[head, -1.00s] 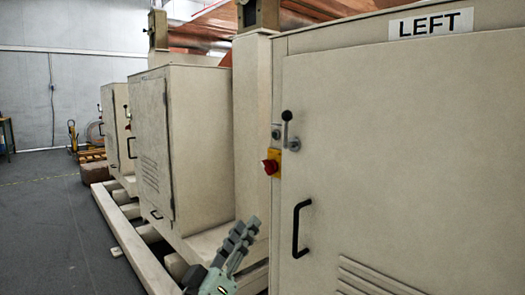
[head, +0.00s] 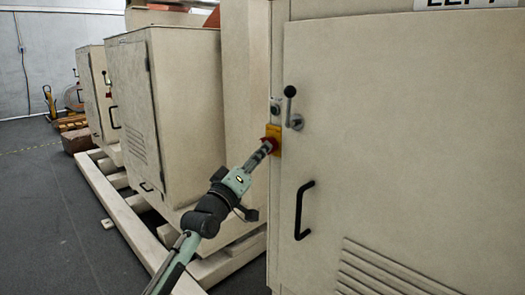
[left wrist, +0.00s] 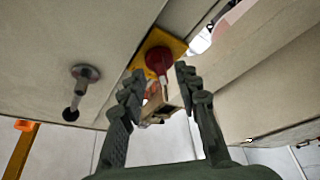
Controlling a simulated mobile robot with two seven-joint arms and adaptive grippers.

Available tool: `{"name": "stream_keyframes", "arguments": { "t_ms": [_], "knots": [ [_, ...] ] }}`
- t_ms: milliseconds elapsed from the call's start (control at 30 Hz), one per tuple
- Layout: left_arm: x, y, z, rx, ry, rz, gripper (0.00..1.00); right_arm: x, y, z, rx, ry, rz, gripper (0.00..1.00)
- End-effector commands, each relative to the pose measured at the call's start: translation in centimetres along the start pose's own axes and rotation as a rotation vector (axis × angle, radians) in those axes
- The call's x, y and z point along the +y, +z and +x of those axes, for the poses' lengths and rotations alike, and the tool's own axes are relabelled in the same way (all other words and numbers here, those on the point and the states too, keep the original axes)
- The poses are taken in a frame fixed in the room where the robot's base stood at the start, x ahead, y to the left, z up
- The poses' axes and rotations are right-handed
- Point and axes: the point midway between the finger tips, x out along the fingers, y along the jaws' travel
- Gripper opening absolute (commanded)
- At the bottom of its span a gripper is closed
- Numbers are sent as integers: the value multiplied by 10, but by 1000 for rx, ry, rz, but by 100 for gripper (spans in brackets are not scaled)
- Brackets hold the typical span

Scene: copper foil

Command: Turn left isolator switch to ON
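The isolator switch is a red knob (head: 272,136) on a yellow plate (head: 276,150), at the left edge of the large beige cabinet (head: 380,130). My left gripper (head: 266,148) reaches up to it from the lower left and its fingers overlap the knob in the head view. In the left wrist view the red knob (left wrist: 158,60) and yellow plate (left wrist: 168,40) lie just beyond the spread fingertips of the left gripper (left wrist: 158,80). The fingers are open on either side. I cannot tell if they touch the knob. My right gripper is not in view.
A lever with a black ball (head: 290,92) sits above the switch, with a black door handle (head: 302,210) below right. A cut-off label (head: 468,3) tops the door. More cabinets (head: 150,110) stand on a beige floor rail (head: 120,220).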

Motion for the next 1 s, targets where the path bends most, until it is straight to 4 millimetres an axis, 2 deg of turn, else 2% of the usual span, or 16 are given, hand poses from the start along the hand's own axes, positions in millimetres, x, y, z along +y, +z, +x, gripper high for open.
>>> {"name": "stream_keyframes", "arguments": {
  "t_ms": [167,467,733,1000],
  "knots": [
    [1,0,16,-1,1,1,32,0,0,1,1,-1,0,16],
    [0,1,19,-1,0,1,32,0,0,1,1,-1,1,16],
    [0,0,18,0,0,1,0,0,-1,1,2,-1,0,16],
    [0,1,18,0,2,5,0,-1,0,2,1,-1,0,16]
  ]
}}
